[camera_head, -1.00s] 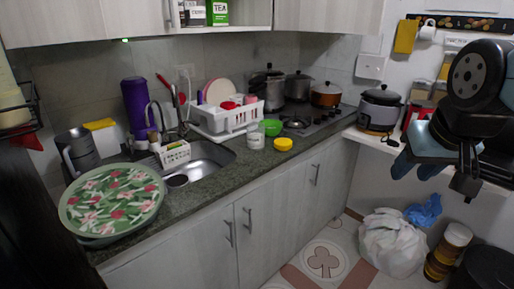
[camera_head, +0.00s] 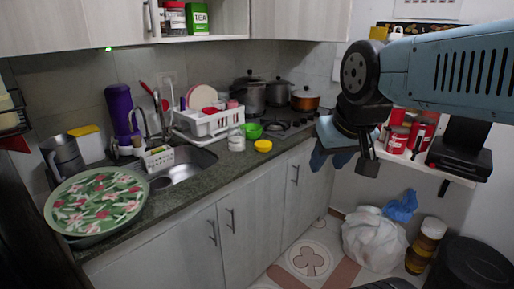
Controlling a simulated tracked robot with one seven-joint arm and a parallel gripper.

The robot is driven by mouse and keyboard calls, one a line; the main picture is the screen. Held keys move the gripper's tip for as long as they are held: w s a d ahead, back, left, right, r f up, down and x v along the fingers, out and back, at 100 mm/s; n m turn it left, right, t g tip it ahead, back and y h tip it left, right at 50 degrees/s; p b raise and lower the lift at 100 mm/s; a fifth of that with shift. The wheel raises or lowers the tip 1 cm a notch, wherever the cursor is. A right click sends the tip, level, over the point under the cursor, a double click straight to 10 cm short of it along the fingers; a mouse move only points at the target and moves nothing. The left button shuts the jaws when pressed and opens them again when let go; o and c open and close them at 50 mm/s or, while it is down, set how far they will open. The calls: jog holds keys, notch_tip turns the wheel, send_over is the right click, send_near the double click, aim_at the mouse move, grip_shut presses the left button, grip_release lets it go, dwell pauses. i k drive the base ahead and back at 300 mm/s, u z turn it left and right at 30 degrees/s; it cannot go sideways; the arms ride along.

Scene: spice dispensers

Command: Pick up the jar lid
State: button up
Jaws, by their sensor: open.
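A round yellow lid (camera_head: 263,146), which looks like the jar lid, lies on the dark stone counter (camera_head: 205,183) near its front edge. A whitish jar (camera_head: 236,140) stands just left of it, and a green bowl (camera_head: 251,131) is behind. My gripper (camera_head: 342,160) hangs at the right, beyond the counter's front edge in the picture, clear of the lid. Its fingers point down and are open, with nothing seen between them. My gripper and arm hide part of the counter's right end.
A white dish rack (camera_head: 208,123) and a sink (camera_head: 185,168) lie to the left. Pots stand on the stove (camera_head: 285,127) behind. Red cans (camera_head: 397,139) stand on a shelf at the right. A white bag (camera_head: 372,240) is on the floor. The counter front near the lid is clear.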

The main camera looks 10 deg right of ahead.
aim_at(262, 146)
jog(key=u, duration=0.05)
jog(key=i, duration=1)
jog(key=z, duration=0.05)
